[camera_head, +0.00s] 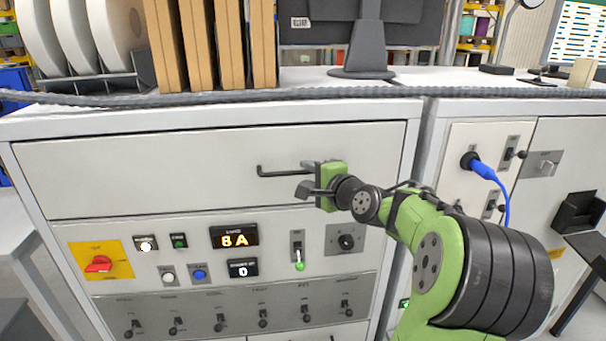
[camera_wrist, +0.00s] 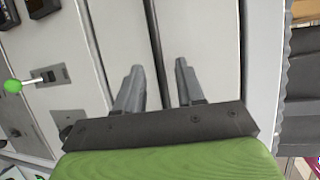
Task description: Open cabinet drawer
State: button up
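The white cabinet drawer (camera_head: 150,170) is shut, flush in the cabinet front, with a thin black horizontal bar handle (camera_head: 275,172). My gripper (camera_head: 306,179) is at the right part of this handle and hides that end of it. In the wrist view my gripper (camera_wrist: 158,85) is open, its two dark fingers apart. The handle (camera_wrist: 153,40) runs as a dark bar between the fingers, with a gap visible on each side. I cannot tell how deep the bar sits between them.
Below the drawer is a control panel with a red knob (camera_head: 99,264), displays and a green-tipped lever (camera_head: 299,266). A grey cable (camera_head: 200,97) lies along the top edge. A monitor (camera_head: 365,25) stands above. A blue plug (camera_head: 482,167) is in the right cabinet.

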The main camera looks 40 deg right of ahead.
aim_at(305, 173)
jog(key=x, duration=0.3)
jog(key=shift+w, duration=0.15)
jog(key=shift+c, duration=0.5)
jog(key=shift+f, duration=0.1)
grip_shut()
